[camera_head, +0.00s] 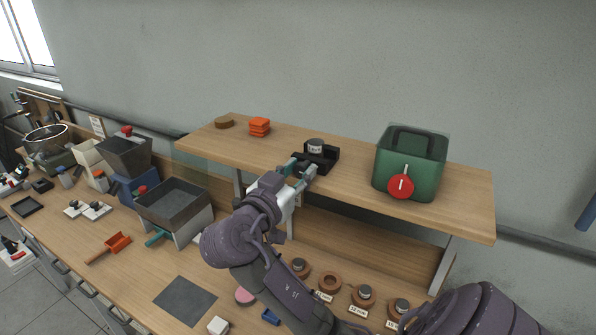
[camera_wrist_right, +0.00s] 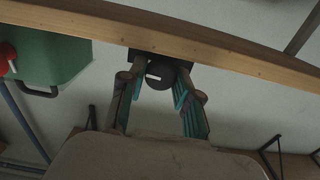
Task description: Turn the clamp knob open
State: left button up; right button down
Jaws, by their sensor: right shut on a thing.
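The black clamp (camera_head: 320,155) stands near the front edge of the raised wooden shelf, with a grey round piece (camera_head: 315,146) on top. My right gripper (camera_head: 303,166) reaches up to its front side. In the right wrist view the clamp knob (camera_wrist_right: 158,77) is a dark disc with a white line lying level across it. The right gripper's teal-padded fingers (camera_wrist_right: 160,80) are shut on the knob, one on each side. In the head view my fingers hide the knob. My left gripper is in neither view.
A green box (camera_head: 410,165) with a red knob (camera_head: 401,186) stands on the shelf to the right. Orange blocks (camera_head: 260,127) and a brown disc (camera_head: 224,122) lie to the left. Hoppers, scoops and labelled round parts crowd the workbench (camera_head: 125,270) below.

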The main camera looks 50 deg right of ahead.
jog(key=n, duration=0.4)
dwell(0.3)
jog(key=c, duration=0.8)
grip_release()
jog(key=shift+c, duration=0.2)
jog(key=v, duration=0.7)
jog(key=shift+a, duration=0.3)
